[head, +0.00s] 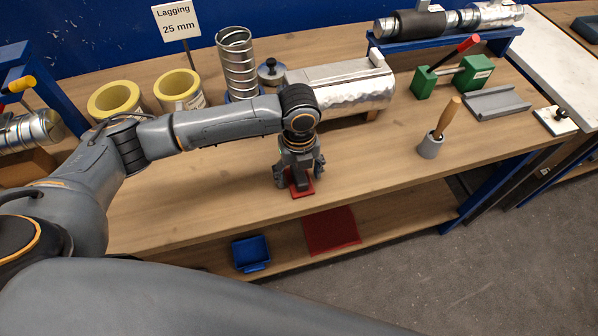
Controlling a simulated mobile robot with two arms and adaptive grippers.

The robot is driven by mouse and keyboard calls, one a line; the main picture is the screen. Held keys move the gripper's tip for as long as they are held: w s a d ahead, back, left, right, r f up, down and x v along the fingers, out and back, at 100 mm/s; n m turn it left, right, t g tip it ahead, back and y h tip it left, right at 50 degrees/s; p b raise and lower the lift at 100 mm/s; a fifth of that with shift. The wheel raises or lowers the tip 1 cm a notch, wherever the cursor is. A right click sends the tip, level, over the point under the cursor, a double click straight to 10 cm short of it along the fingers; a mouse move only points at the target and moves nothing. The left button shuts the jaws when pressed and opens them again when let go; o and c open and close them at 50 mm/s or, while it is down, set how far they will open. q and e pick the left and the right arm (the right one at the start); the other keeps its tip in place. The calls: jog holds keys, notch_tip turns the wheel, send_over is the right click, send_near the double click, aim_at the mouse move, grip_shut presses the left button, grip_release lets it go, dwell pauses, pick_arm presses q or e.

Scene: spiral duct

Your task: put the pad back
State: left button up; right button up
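My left gripper (300,177) points down over the front part of the workbench, near the middle of the head view. Its two fingers stand apart. A small dark block (299,183) shows between them, with visible space on either side. Directly below is a small flat red square (303,193) on the bench top, partly hidden by the gripper. I cannot tell whether the dark block and the red square are one pad with a grip. A white plate with a black knob (557,120) lies at the far right. My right gripper is out of view.
The lower shelf holds a blue bin (251,253) and a red mat (331,230).

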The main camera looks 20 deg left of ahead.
aim_at(299, 174)
pick_arm(q)
notch_tip(299, 174, up, 12)
jog(key=b, duration=0.2)
jog(key=shift+r, duration=0.15)
dwell(0.4)
dwell(0.4)
